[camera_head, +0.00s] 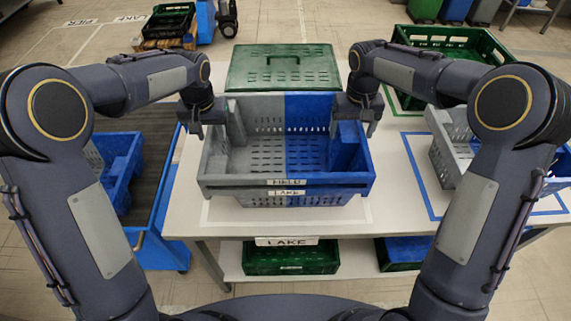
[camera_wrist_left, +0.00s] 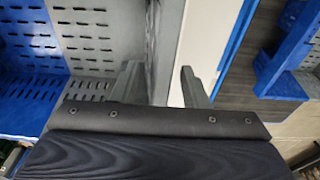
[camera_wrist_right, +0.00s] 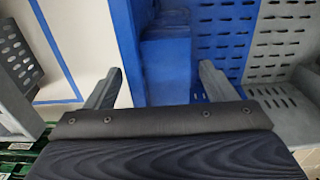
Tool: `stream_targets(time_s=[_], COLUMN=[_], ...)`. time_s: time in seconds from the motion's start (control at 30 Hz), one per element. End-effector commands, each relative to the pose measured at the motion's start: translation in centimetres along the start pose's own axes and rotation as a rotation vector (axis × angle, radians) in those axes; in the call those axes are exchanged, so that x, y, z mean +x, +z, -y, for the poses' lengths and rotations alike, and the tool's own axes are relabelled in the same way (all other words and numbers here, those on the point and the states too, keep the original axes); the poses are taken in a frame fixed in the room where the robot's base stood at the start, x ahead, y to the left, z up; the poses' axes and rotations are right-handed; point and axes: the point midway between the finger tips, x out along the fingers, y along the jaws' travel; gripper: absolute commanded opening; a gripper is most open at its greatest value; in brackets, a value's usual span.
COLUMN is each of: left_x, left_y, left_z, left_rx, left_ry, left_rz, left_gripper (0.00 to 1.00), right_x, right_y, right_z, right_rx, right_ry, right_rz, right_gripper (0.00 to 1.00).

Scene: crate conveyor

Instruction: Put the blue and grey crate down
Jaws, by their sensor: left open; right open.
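The blue and grey crate (camera_head: 288,182), grey on the left half and blue on the right, is upright and empty on the white table. Its front carries a FIELD label, with a LAKE label just below it on what looks like a second crate rim (camera_head: 240,192) underneath. My left gripper (camera_head: 205,122) is open at the grey left wall; in the left wrist view the wall (camera_wrist_left: 166,50) stands between its fingers. My right gripper (camera_head: 356,118) is open at the blue right wall, which also passes between its fingers in the right wrist view (camera_wrist_right: 128,50).
A green lidded crate (camera_head: 283,68) stands behind on the table (camera_head: 393,165). Another grey and blue crate (camera_head: 445,150) sits at the right in a blue outline. A blue cart with a blue crate (camera_head: 122,165) is at the left. Green (camera_head: 290,257) and blue crates lie on the lower shelf.

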Motion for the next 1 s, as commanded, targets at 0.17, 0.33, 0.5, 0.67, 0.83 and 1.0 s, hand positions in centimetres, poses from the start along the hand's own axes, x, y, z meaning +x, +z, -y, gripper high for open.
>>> stream_targets(time_s=[0.17,0.33,0.5,0.67,0.83,1.0], left_x=[-2.1,-5.8,-9.2,-11.2,-11.9,-11.9], left_y=[-0.1,-0.1,-0.1,-0.1,0.0,0.0], left_z=[0.0,0.0,0.0,0.0,0.0,0.0], left_rx=[0.0,0.0,0.001,0.001,0.001,0.001], left_ry=[0.001,0.002,0.001,0.001,0.0,0.0], left_rz=[-0.004,-0.006,-0.005,-0.002,0.0,0.0], left_gripper=[0.41,0.41,0.41,0.41,0.41,0.41], right_x=[0.0,0.0,0.0,0.0,-0.6,-3.4], right_y=[0.0,0.0,0.0,0.0,-0.1,-0.1], right_z=[0.0,0.0,0.0,0.0,0.0,0.0], right_rx=[0.0,0.001,0.001,0.001,0.001,0.001], right_ry=[0.0,0.0,0.0,0.0,0.0,-0.002], right_rz=[0.0,0.0,0.0,0.0,-0.003,-0.006], right_gripper=[0.78,0.78,0.78,0.78,0.78,0.78])
